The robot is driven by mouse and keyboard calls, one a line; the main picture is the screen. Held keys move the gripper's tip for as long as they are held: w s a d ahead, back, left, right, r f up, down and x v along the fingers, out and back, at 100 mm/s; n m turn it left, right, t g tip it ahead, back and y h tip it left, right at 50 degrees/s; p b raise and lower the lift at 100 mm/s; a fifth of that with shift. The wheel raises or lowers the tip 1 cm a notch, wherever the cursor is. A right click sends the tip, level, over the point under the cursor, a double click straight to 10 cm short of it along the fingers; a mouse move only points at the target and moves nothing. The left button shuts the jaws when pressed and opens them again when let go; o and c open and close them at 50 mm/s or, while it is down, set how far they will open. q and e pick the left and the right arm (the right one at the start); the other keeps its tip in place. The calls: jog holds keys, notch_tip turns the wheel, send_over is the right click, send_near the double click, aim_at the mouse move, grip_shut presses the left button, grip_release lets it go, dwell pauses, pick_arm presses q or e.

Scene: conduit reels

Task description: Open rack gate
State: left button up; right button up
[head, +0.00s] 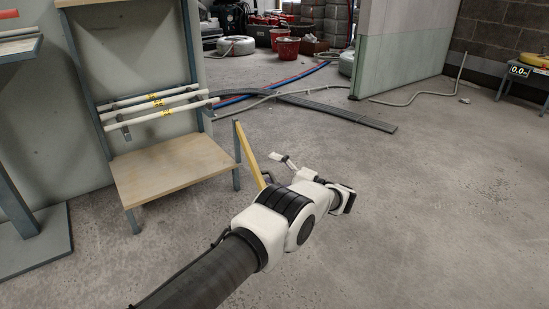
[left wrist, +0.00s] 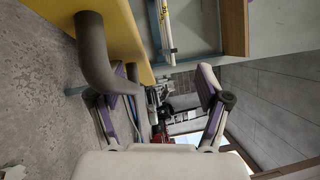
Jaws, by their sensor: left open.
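The yellow rack gate (head: 249,155) stands at the right side of the rack, seen nearly edge-on in the head view; my arm hides its lower end. In the left wrist view, the yellow gate panel (left wrist: 118,30) fills the upper left, with a dark grey curved handle (left wrist: 92,50) on it. My left gripper (head: 275,168) is beside the gate. Its jaws are spread and empty in the left wrist view (left wrist: 158,108). The handle is close to the left-hand finger; I cannot tell whether they touch. My right gripper is not in view.
The rack has a wooden shelf (head: 172,170) and white tubes (head: 165,113) with yellow labels. Flat grey strips (head: 335,114) and hoses lie on the floor behind. A partition wall (head: 405,50) stands at the back. The floor at right is mostly clear.

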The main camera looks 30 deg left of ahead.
pick_arm(q)
jog(key=o, duration=0.5)
jog(key=r, duration=0.4)
jog(key=shift+w+d+r, duration=0.1)
jog(key=shift+w+r, duration=0.15)
jog(key=shift+r, duration=0.15)
jog(key=shift+w+r, duration=0.1)
jog(key=shift+r, duration=0.45)
jog(key=f, duration=0.2)
jog(key=shift+s+f, duration=0.3)
jog(key=shift+s, duration=0.05)
jog(key=shift+c, duration=0.2)
jog(key=shift+f, duration=0.1)
jog(key=shift+s+d+f, duration=0.1)
jog(key=shift+d, duration=1.25)
jog(key=shift+d+f, duration=0.1)
jog(key=shift+d, duration=1.2)
jog(key=shift+d+f, duration=0.2)
jog(key=shift+d, duration=1.2)
jog(key=shift+c, duration=0.9)
jog(key=shift+s+d+r, duration=0.25)
jog(key=shift+d+r, duration=0.05)
jog(key=shift+d, duration=0.2)
jog(key=c, duration=0.7)
jog(key=shift+a+f, duration=0.15)
jog(key=shift+f, duration=0.15)
jog(key=shift+a, duration=0.1)
